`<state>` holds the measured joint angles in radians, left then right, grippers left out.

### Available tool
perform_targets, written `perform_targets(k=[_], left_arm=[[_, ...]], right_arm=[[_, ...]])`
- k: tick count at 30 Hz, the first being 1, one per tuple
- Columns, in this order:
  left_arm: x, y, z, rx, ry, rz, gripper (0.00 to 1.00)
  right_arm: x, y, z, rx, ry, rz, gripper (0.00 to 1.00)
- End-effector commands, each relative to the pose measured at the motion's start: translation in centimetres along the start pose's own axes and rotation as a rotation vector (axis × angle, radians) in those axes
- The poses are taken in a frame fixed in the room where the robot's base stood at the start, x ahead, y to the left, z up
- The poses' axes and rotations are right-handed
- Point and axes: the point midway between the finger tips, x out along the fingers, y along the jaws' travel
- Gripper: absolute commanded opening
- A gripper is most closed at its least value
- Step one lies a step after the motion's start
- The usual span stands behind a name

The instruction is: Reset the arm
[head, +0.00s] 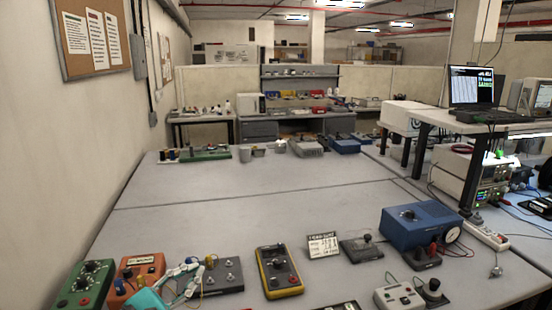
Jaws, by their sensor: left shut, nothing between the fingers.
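My left gripper (188,267) shows low at the left of the head view, white and teal, with its arm coming in from the bottom edge. It is shut and nothing shows between its fingers. It appears in front of an orange box with knobs (139,271) and beside a dark grey box with metal posts (222,274). Whether it touches either one I cannot tell. My right gripper is not in view.
A green box (86,281), a yellow-edged meter (279,272), a small display card (323,246) and a blue instrument (421,226) line the near table. The table's middle (260,205) is clear. A raised shelf with a laptop (473,88) stands at right.

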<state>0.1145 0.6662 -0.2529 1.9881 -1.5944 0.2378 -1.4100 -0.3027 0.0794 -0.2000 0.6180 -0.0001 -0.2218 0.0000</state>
Motion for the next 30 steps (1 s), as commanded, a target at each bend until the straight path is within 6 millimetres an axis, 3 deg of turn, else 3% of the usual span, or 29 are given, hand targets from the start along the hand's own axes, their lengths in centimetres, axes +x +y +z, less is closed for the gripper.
perform_targets(k=[1, 3, 5, 8, 9, 12, 17, 18, 24, 30], left_arm=[[-0.8, 0.4, 1.3, -0.283, -0.063, 0.126, 0.00], [-2.7, 2.0, 1.5, -0.682, -0.138, 0.313, 0.00], [-4.8, 3.0, 0.2, -1.023, -0.187, 0.481, 0.00], [-9.4, 2.5, -4.0, -1.571, -0.244, 0.791, 0.00], [-11.4, 1.3, -6.0, -1.778, -0.259, 0.931, 0.00], [-16.0, -3.2, -9.9, -2.186, -0.271, 1.269, 0.00], [-21.1, -10.9, -12.3, -2.548, -0.242, 1.732, 0.00], [-22.0, -12.5, -12.4, 2.528, 0.226, -1.776, 0.00], [-25.5, -19.2, -11.4, 2.115, 0.122, -1.737, 0.00], [-28.1, -24.4, -9.2, 1.798, 0.041, -1.713, 0.00]], right_arm=[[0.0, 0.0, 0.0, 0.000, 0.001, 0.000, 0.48], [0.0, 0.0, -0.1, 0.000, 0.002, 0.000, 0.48], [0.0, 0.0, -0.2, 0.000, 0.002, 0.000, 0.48], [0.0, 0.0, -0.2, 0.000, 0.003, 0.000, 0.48], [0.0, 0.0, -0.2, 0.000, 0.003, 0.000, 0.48], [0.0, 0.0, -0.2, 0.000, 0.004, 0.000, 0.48], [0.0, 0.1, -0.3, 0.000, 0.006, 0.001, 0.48], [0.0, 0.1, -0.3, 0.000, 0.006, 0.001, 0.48], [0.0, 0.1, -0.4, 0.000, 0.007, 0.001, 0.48], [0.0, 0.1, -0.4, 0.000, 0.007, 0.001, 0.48]])
